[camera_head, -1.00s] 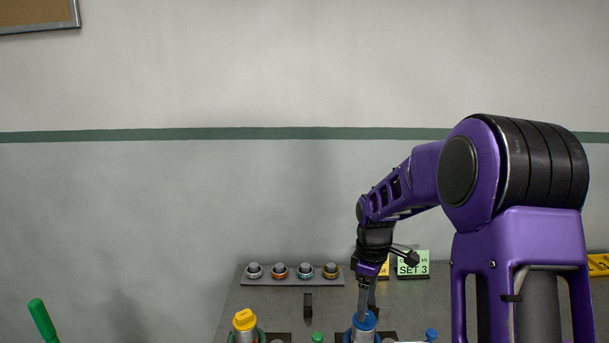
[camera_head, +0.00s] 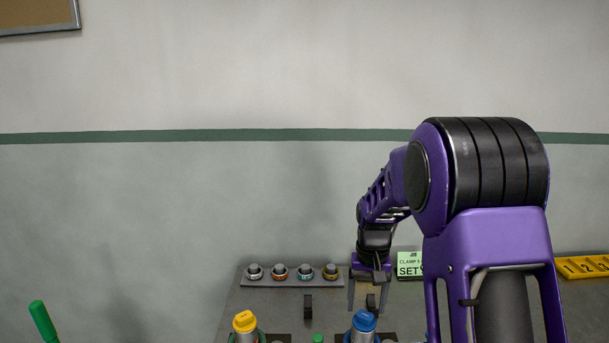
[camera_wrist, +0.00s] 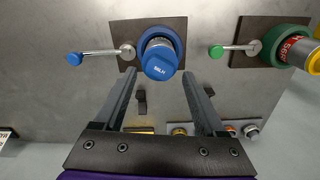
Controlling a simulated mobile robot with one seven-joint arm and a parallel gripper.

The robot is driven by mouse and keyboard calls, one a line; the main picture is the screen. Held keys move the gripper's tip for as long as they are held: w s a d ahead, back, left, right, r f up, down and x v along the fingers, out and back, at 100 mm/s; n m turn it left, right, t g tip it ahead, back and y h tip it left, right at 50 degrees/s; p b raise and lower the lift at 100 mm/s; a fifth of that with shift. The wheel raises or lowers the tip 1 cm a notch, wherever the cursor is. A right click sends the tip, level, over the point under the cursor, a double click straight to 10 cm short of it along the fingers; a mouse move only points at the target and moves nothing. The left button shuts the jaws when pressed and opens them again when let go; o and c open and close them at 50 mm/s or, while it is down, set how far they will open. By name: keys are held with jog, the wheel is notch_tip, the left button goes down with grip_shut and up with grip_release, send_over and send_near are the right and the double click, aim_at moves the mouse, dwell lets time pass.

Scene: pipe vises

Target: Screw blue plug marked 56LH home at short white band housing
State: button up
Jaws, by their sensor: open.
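The blue plug (camera_head: 364,321) sits on the end of a grey housing in the head view. In the wrist view the blue plug (camera_wrist: 159,65) carries small white lettering, which looks like 56LH, on its end face. Its housing (camera_wrist: 160,44) is clamped in a blue vise (camera_wrist: 176,37); a pale band shows just behind the plug, but its length is unclear. How deep the plug sits cannot be told. My gripper (camera_head: 364,303) is open and empty, just behind the plug. In the wrist view my gripper's fingers (camera_wrist: 159,75) lie either side of the plug's line, apart from it.
A yellow plug (camera_head: 244,321) on another housing stands left, in a green vise (camera_wrist: 284,40). A blue-ended vise handle (camera_wrist: 95,54) and a green-ended one (camera_wrist: 233,49) stick out. A rack of ringed fittings (camera_head: 292,282), a SET sign (camera_head: 409,264) and a numbered yellow strip (camera_head: 582,266) stand behind.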

aim_at(364, 320)
jog(key=m, duration=0.8)
jog(key=shift+f+b, duration=0.65)
jog(key=shift+f, duration=0.45)
